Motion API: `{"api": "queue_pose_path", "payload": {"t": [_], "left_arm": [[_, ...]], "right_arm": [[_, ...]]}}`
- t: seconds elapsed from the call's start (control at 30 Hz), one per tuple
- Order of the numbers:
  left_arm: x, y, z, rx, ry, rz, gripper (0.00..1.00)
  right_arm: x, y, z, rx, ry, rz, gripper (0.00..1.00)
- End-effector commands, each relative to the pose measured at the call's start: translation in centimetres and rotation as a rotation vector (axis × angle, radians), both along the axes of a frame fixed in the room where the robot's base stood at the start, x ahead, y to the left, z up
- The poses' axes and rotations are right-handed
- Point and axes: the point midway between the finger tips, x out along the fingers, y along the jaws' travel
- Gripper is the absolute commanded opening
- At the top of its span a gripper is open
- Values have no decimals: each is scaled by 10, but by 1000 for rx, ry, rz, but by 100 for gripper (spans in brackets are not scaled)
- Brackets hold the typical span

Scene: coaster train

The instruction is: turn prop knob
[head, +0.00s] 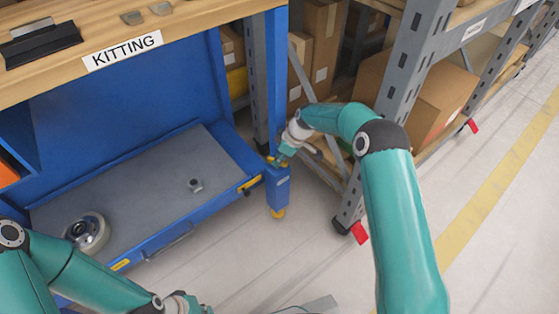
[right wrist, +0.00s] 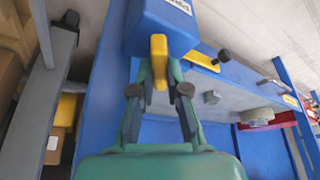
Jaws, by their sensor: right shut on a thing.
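The prop knob is a small yellow lever (right wrist: 158,48) on a blue box (head: 278,190) at the front right leg of the blue workbench. My right gripper (head: 277,160) reaches the top of that box from the right. In the right wrist view its two fingers (right wrist: 159,75) are closed on both sides of the yellow knob. The knob is mostly hidden by the gripper in the head view. My left gripper (head: 187,304) is at the bottom edge of the head view, away from the knob, and its fingers are cut off.
A grey rack with cartons (head: 440,98) stands at right. The front floor is clear.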

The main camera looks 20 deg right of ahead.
Motion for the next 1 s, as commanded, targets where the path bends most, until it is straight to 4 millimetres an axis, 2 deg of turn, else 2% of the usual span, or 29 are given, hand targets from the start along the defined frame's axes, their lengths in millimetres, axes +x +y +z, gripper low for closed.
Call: {"api": "queue_pose_path", "payload": {"t": [0.1, 0.5, 1.0], "left_arm": [[0, 0, -11, 0, 0, 0, 0], [0, 0, -22, 0, 0, 0, 0], [0, 0, -23, 0, 0, 0, 0]], "right_arm": [[5, -3, -1, -3, -15, 100, 0], [6, -3, 1, -6, -15, 369, 0], [6, -3, 2, -7, -15, 442, 0]]}}
